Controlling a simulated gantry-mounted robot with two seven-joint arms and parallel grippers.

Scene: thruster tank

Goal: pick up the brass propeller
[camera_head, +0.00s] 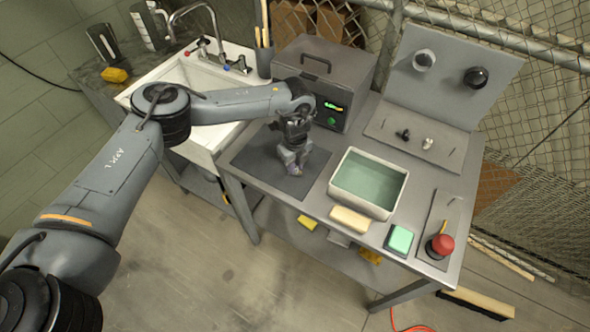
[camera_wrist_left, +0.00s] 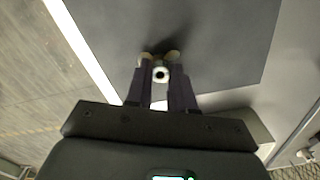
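A small propeller-like part (camera_wrist_left: 161,73) lies between my left fingertips in the left wrist view. It shows a pale round hub with a dark hole, and tan, brass-like lobes beyond the tips. My left gripper (camera_wrist_left: 160,80) has its two dark fingers on either side of the hub. Whether they press on it cannot be told. In the head view my left gripper (camera_head: 293,163) points down at the dark mat (camera_head: 253,160), and the part is mostly hidden by the fingers. My right gripper is in neither view.
A water-filled tank (camera_head: 347,203) stands right of the mat, with a yellow sponge (camera_head: 350,220) before it. A grey box (camera_head: 345,60) stands behind. A red button (camera_head: 442,244), a green-topped block (camera_head: 400,240) and a pegboard (camera_head: 440,80) are farther right.

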